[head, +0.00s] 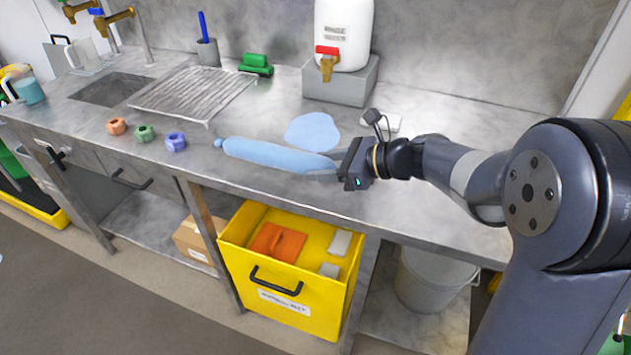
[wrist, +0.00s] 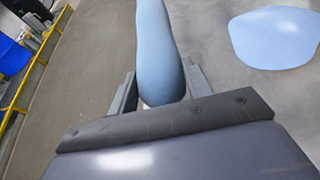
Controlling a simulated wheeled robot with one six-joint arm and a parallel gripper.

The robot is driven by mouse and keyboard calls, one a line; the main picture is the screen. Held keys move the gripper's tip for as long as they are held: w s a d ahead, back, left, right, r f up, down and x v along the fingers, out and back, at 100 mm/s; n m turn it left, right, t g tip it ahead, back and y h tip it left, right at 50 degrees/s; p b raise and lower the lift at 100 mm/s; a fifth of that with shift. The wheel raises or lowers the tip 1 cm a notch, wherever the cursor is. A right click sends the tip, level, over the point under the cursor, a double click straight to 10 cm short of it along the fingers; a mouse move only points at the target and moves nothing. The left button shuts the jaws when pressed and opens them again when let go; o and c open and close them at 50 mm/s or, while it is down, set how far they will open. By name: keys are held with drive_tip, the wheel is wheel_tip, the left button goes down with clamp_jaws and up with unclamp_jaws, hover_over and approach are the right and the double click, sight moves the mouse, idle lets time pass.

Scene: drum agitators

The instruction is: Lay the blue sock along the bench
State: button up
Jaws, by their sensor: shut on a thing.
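The blue sock (head: 275,154) is a long, light blue roll with a small knob at its left end. It stretches lengthwise along the metal bench (head: 440,212), between a flat light blue puddle (head: 312,132) and the bench's front edge. My gripper (head: 332,166) is shut on the sock's right end. In the wrist view the sock (wrist: 157,45) runs away from between the two fingers (wrist: 161,88), and the puddle (wrist: 278,38) lies to its right, apart from it. I cannot tell whether the sock rests fully on the bench or hangs slightly above it.
Orange, green and purple small rings (head: 145,134) sit left of the sock. Behind are a ribbed drainer (head: 195,95), a sink (head: 112,89) and a white container with a tap (head: 343,35) on a grey block. A yellow bin (head: 230,258) stands below the bench front.

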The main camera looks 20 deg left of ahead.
sight(323, 193)
drive_tip(key=shift+f, duration=2.3)
drive_tip(key=shift+b, duration=0.3)
drive_tip(key=shift+f, duration=0.2)
drive_tip(key=o, duration=1)
drive_tip(key=shift+o, duration=0.2)
drive_tip(key=shift+r, duration=0.1)
drive_tip(key=shift+r, duration=0.15)
drive_tip(key=v, duration=1.2)
drive_tip(key=shift+p, duration=0.3)
